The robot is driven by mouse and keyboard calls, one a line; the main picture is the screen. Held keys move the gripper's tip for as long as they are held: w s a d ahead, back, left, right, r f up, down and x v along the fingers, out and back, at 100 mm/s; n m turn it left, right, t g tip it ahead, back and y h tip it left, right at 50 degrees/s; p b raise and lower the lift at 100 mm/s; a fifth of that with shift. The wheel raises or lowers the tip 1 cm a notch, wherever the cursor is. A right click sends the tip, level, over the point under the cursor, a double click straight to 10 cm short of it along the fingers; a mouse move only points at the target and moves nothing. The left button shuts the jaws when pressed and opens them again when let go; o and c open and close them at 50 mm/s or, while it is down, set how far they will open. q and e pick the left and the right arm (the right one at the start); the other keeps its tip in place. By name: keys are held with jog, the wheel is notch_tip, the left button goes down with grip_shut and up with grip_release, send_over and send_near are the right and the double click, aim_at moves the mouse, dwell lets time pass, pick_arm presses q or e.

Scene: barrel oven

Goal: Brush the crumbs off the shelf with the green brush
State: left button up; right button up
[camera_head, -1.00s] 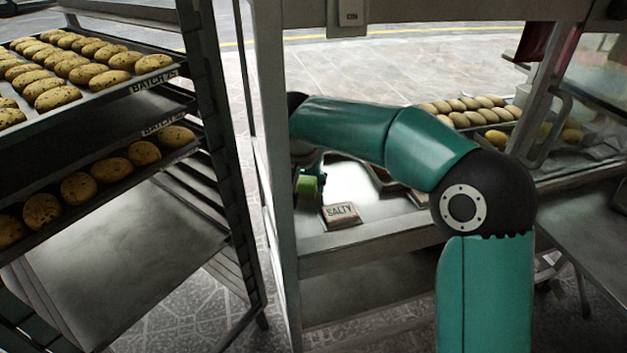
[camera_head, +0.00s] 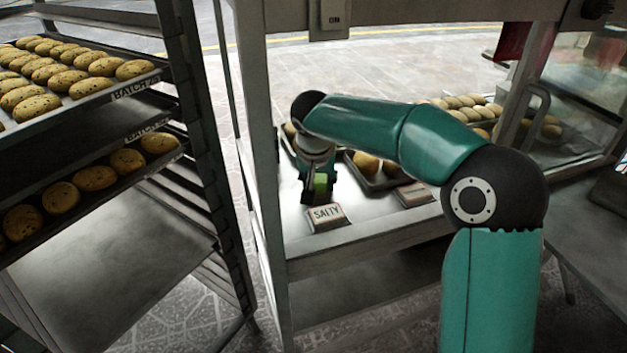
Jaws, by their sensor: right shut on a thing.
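My right gripper (camera_head: 318,186) hangs from the teal arm over the metal shelf (camera_head: 365,228). It is shut on the green brush (camera_head: 321,181), of which only a small green part shows between the dark fingers. The brush is just behind the "SALTY" sign; I cannot tell whether it touches the shelf. The rest of the brush is hidden by the gripper. I cannot make out any crumbs on the shelf. My left gripper is not in view.
A "SALTY" sign (camera_head: 327,217) stands near the shelf's front edge, with a second sign (camera_head: 414,194) to its right. A dark tray (camera_head: 384,183) with bread lies behind. A rack with cookie trays (camera_head: 150,76) stands at left. A frame post (camera_head: 262,130) borders the shelf's left side.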

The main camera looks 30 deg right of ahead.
notch_tip(320, 180, up, 6)
jog(key=p, duration=0.5)
jog(key=shift+r, duration=0.1)
dwell(0.4)
notch_tip(320, 180, up, 3)
jog(key=p, duration=0.3)
jog(key=shift+r, duration=0.15)
dwell(0.3)
